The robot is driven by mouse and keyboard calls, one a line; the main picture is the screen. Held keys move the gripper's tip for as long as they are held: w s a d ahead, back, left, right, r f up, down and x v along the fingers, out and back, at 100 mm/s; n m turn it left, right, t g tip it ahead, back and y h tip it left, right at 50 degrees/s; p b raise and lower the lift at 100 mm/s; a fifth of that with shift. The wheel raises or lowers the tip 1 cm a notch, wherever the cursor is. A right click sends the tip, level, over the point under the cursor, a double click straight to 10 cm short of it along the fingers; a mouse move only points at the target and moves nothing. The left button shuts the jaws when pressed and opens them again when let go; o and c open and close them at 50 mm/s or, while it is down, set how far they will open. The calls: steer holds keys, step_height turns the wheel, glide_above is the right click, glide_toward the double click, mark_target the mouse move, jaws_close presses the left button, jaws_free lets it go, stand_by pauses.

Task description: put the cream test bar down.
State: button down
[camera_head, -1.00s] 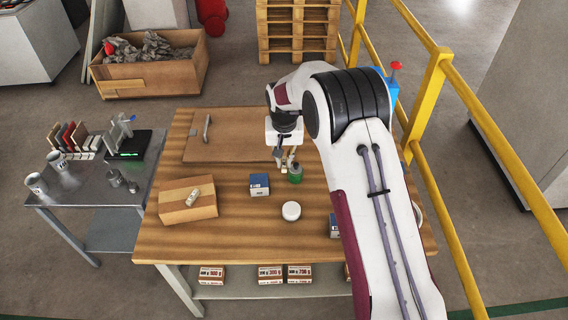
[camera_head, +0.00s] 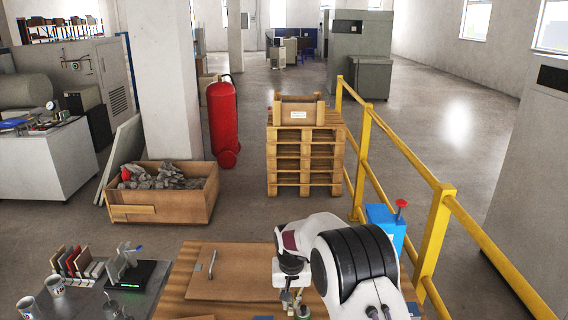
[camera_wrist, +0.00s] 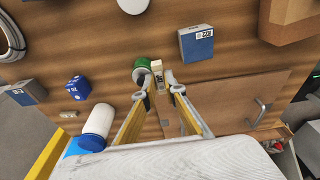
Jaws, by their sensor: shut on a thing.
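My gripper (camera_wrist: 158,82) points down over the wooden workbench (camera_wrist: 110,35). Its fingertips are closed on the small cream test bar (camera_wrist: 157,66), whose end shows between them in the wrist view. I cannot tell whether the bar touches the bench. A green-sided round container (camera_wrist: 141,69) is close beside the left fingertip. In the head view my gripper (camera_head: 292,300) is low in the picture, above the bench, and the bar cannot be made out there.
A wooden panel with a handle (camera_wrist: 230,100) lies beside the gripper. A blue-and-grey box (camera_wrist: 196,43), a smaller blue box (camera_wrist: 78,88), a white bottle (camera_wrist: 97,122) and a cardboard box (camera_wrist: 290,18) surround it. Yellow railing (camera_head: 434,240) runs along the right. Bare wood lies between the boxes.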

steer(key=shift+s+f, duration=0.4)
steer(key=shift+f, duration=0.1)
steer(key=s+d+r, duration=0.3)
steer(key=s+d, duration=0.4)
steer(key=s, duration=0.3)
steer(key=s+d+r, duration=0.3)
steer(key=s+d, duration=0.5)
steer(key=s, duration=0.3)
steer(key=shift+r, duration=0.15)
steer(key=shift+w, duration=0.1)
